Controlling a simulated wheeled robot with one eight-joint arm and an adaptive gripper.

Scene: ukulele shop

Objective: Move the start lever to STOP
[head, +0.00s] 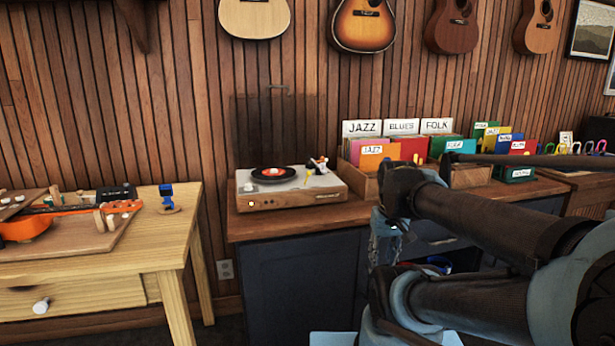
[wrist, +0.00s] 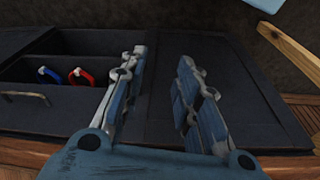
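The record player (head: 322,190) sits on the dark cabinet's wooden top, a pale deck on a brown wooden base. A black record with a red label (head: 273,172) lies on its platter. My gripper (head: 385,240) hangs right of the player and lower, in front of the cabinet. In the wrist view its fingers (wrist: 160,85) are apart, with nothing between them.
Record crates (head: 368,187) with divider cards stand right of the player. A pale wooden table (head: 150,255) with an orange guitar is at the left. The wrist view shows an open cabinet compartment (wrist: 45,100) holding red and blue items. The space above the player is clear.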

